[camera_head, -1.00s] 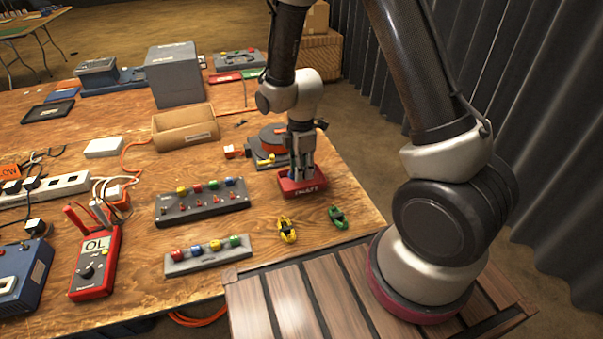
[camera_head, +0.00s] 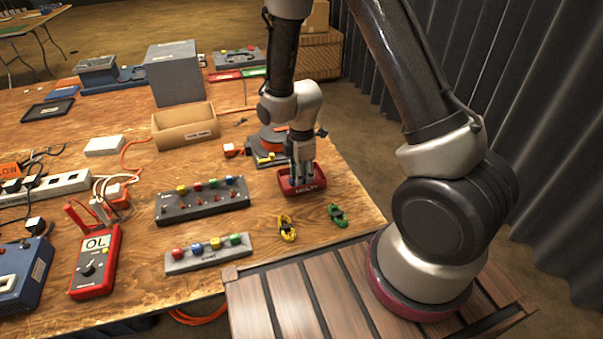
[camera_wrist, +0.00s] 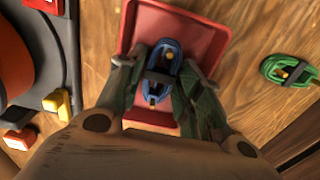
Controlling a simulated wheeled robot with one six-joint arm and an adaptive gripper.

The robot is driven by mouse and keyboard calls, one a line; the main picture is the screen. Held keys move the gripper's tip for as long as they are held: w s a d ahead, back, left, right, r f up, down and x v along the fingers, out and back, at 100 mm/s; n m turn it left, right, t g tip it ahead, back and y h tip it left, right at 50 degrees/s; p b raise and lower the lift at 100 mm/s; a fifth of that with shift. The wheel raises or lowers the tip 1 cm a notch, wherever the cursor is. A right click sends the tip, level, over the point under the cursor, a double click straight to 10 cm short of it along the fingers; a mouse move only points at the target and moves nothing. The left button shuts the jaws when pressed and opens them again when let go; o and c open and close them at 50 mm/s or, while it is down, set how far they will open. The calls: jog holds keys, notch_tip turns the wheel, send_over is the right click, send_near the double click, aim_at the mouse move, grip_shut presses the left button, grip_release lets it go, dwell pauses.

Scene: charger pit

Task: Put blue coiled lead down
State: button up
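The blue coiled lead (camera_wrist: 163,68) shows in the wrist view between my fingers, over the floor of the red tray (camera_wrist: 187,32). A dark band crosses the coil. My gripper (camera_wrist: 164,76) has a finger close against each side of the lead and appears shut on it. In the head view my gripper (camera_head: 301,178) points straight down into the red tray (camera_head: 314,187), and its fingers hide the lead there. I cannot tell whether the lead touches the tray floor.
A yellow coiled lead (camera_head: 287,229) and a green coiled lead (camera_head: 337,215) lie on the wooden table near its front edge. A dark device with an orange reel (camera_head: 271,139) stands left of the tray. A grey block with coloured sockets (camera_head: 208,254) lies further left.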

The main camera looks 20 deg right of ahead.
jog(key=s+d+r+m+t, duration=0.1)
jog(key=d+r+m, duration=0.1)
jog(key=r, duration=0.9)
jog(key=s+d+r+m, duration=0.2)
jog(key=d+r, duration=0.1)
jog(key=r, duration=0.8)
jog(key=s+d+r+m+t, duration=0.1)
jog(key=s+d+r+m, duration=0.4)
jog(key=s+r+m, duration=0.1)
jog(key=s+d+r+m+t, duration=0.2)
jog(key=s+d+r+m, duration=0.3)
jog(key=s+m, duration=0.3)
jog(key=s+r, duration=0.1)
jog(key=s, duration=0.2)
jog(key=shift+r, duration=0.2)
jog(key=shift+a, duration=0.1)
